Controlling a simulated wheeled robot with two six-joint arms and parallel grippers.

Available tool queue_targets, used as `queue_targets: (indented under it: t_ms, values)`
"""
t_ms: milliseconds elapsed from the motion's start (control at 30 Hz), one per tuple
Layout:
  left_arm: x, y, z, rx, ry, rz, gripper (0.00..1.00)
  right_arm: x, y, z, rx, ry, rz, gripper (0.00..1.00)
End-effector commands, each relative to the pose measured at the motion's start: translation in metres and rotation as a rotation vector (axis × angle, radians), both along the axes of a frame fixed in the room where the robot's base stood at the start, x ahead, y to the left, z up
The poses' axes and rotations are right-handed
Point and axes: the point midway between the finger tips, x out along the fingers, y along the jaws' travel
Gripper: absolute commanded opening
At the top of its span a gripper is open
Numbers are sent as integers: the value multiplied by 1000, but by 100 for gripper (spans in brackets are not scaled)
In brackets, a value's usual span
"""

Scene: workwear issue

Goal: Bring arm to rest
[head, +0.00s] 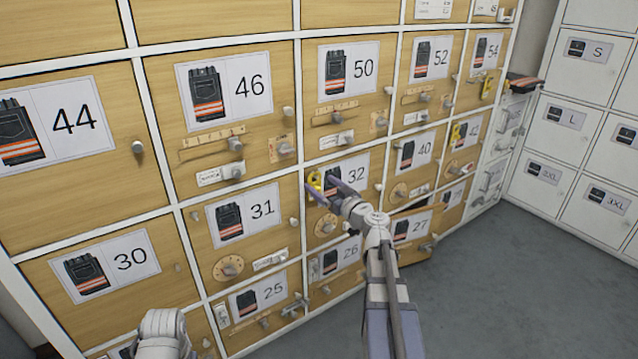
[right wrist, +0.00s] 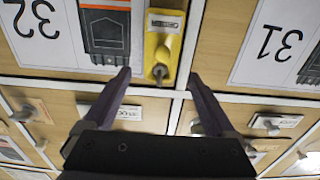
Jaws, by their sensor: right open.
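My right arm reaches from the bottom to the locker wall in the head view. Its right gripper (head: 322,188) is open and empty in front of door 32 (head: 356,174). Its fingers point at the yellow latch plate (head: 314,186) at that door's left edge. In the right wrist view the right gripper (right wrist: 160,75) has its fingertips spread, with the yellow latch plate (right wrist: 163,40) and its small metal knob showing in the gap beyond them. I cannot tell whether the fingers touch the door. Part of my left arm shows at the bottom left; its gripper is not visible.
Wooden locker doors with picture labels, knobs and sliders fill the wall, such as door 31 (head: 263,213) and door 50 (head: 325,65). White lockers (head: 571,117) stand at the right. Grey floor (head: 500,290) is clear at the lower right.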

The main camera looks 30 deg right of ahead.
Motion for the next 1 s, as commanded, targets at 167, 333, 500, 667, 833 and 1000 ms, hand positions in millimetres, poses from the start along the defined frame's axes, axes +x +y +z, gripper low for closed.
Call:
queue_targets:
  t_ms: [167,333,500,667,833,1000]
  values:
    - [0,0,0,0,0,0,0,-34,-1,0,0,0,-2,91]
    - [0,0,0,0,0,0,0,-51,-3,0,0,0,0,91]
    - [0,0,0,0,0,0,0,-52,-4,0,0,0,0,91]
    - [0,0,0,0,0,0,0,-51,-3,-1,0,2,3,91]
    - [0,0,3,0,0,0,0,-42,44,-11,10,65,105,91]
    - [0,0,9,0,0,0,0,-40,155,-47,28,274,340,91]
